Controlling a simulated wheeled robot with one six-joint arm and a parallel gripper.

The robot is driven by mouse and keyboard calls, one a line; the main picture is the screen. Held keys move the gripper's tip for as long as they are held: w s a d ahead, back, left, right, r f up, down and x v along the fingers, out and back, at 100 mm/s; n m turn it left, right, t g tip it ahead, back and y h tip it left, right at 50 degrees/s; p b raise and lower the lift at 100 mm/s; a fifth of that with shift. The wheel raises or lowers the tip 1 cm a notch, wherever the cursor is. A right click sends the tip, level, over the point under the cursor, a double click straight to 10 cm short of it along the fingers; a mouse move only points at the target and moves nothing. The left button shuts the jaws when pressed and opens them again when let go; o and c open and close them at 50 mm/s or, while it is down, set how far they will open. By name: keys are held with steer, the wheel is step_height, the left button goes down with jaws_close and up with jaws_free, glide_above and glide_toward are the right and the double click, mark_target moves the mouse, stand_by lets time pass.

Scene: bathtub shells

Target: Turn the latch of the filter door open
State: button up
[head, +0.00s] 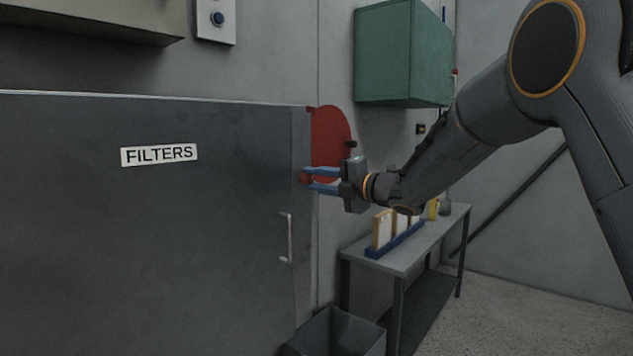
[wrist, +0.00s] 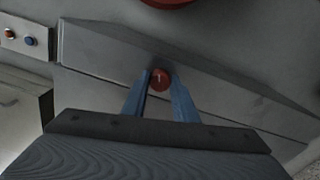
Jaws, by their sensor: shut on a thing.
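The filter door (head: 150,230) is a large grey panel with a white FILTERS label (head: 160,154) and a pale vertical handle (head: 287,238) near its right edge. It appears closed. The latch shows as a small red knob (head: 305,179) at the door's right edge; in the wrist view the red knob (wrist: 159,79) sits between two blue fingers. My gripper (head: 318,180) reaches in from the right, its blue fingers shut on the red knob. The rest of the latch is mostly hidden, so its turn angle is hard to tell.
A red disc (head: 331,143) is on the wall just behind the gripper. A green cabinet (head: 402,55) hangs above. A bench (head: 418,252) with a blue rack (head: 395,240) stands below right, beside an open grey bin (head: 342,335). Floor is clear at right.

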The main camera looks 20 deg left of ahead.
steer(key=m+p, duration=0.1)
steer(key=m, duration=0.3)
steer(key=shift+f+m, duration=0.1)
steer(key=shift+m, duration=0.3)
stand_by(0.4)
steer(key=o, duration=1.1)
steer(key=shift+c, duration=0.2)
steer(key=b+v, duration=0.2)
steer(key=v, duration=0.5)
steer(key=shift+s+d, duration=0.2)
steer(key=shift+d, duration=0.2)
steer(key=shift+w+d+m, duration=0.1)
steer(key=shift+m, duration=0.2)
